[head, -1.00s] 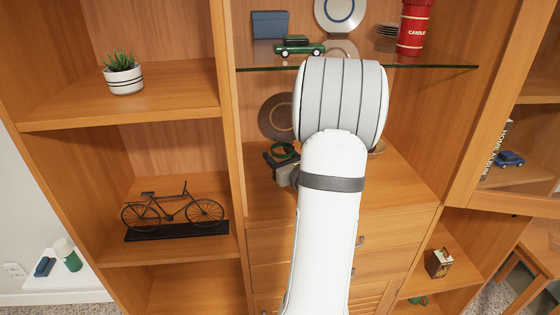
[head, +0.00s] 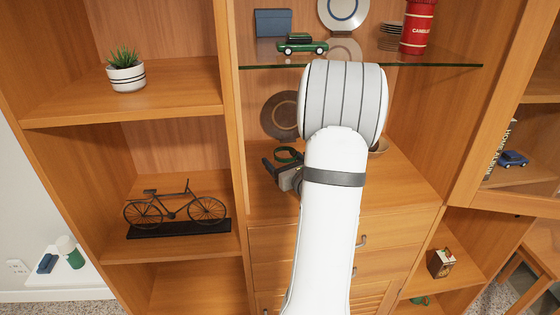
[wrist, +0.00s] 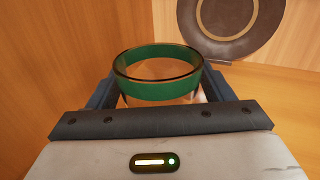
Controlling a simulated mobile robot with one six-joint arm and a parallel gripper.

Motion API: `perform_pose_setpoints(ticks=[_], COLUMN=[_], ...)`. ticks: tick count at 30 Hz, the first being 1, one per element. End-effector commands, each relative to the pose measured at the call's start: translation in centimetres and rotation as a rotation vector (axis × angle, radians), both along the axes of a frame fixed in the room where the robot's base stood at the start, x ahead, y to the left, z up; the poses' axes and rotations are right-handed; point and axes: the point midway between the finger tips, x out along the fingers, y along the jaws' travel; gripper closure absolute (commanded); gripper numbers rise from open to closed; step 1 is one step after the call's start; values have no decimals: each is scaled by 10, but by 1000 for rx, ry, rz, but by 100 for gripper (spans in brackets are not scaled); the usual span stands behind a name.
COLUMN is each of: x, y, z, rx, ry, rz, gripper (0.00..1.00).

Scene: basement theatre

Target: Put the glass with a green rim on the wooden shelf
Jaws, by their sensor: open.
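The glass with a green rim (wrist: 158,86) is upright in the wrist view, between the two dark fingers of my gripper (wrist: 160,82). The jaws are open around it; I cannot tell whether a finger touches it. In the head view its green rim (head: 288,152) shows just beyond my gripper (head: 278,166), at the wooden shelf (head: 405,190) of the middle bay. Its lower part is hidden, so I cannot see whether its base rests on the wood. My arm covers much of this bay.
A brown plate (head: 280,115) leans behind the glass, and a bowl (head: 379,145) is right of my arm. A glass shelf (head: 430,66) with a green car (head: 302,44) and a red canister (head: 417,27) is above. A wooden upright (head: 233,140) stands close on the left.

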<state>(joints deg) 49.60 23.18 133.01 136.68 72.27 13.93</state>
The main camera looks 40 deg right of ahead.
Motion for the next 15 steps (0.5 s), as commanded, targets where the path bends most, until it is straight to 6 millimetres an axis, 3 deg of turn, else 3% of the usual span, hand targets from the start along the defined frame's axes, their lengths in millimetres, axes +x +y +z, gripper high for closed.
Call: perform_pose_setpoints(ticks=[6,11,15], x=[0,-29,-63], y=[0,2,7], z=[6,1,1], rx=[0,0,0], ry=[0,0,0], rz=[-1,-6,-8], gripper=[26,26,26])
